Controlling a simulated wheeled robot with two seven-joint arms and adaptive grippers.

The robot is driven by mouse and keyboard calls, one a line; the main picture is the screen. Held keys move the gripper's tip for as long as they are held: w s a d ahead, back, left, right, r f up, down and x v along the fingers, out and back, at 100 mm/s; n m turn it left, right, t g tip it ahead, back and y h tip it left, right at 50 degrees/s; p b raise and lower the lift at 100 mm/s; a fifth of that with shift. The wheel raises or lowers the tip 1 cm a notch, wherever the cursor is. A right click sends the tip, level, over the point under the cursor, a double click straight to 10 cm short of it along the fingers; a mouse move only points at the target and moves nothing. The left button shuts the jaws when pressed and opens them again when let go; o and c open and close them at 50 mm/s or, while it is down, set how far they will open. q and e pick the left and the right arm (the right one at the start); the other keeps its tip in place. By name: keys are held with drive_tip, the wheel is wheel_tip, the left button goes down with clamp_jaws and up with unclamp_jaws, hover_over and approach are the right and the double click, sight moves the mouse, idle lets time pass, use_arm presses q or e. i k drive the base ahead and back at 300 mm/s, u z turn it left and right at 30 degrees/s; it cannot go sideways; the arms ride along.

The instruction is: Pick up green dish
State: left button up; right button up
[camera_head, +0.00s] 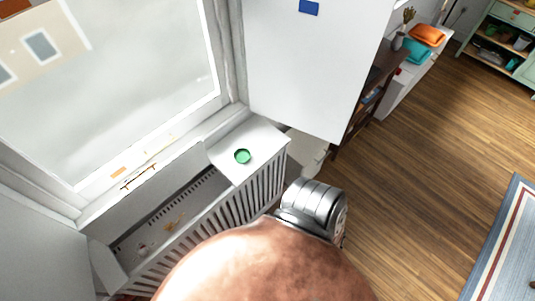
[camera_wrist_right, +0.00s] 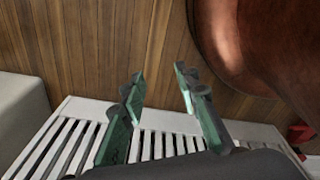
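The green dish (camera_head: 242,156) is small and round. It sits on the flat white top (camera_head: 262,137) at the far end of a slatted radiator cover by the window. My right gripper (camera_wrist_right: 158,72) shows in the right wrist view, with its two greenish fingers apart and nothing between them. The white slats lie below and behind the fingers in that view. The dish does not show in the wrist view. The right gripper's fingers do not show in the head view, and my left gripper is in neither view.
The white slatted cover (camera_head: 252,191) has an open trough beside the window (camera_head: 120,80). A white wall block (camera_head: 310,65) stands behind the dish. Wooden floor (camera_head: 415,160) is clear at right, with a blue-bordered rug (camera_head: 505,250). A rounded brown shape hides the bottom middle.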

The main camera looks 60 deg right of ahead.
sight(242, 155)
drive_tip(key=z, duration=1.6)
drive_tip(key=k, duration=0.45)
drive_tip(key=u, duration=1.35)
drive_tip(key=i, duration=0.65)
drive_tip(key=z, duration=0.65)
drive_tip(key=i, duration=0.45)
drive_tip(key=z, duration=0.45)
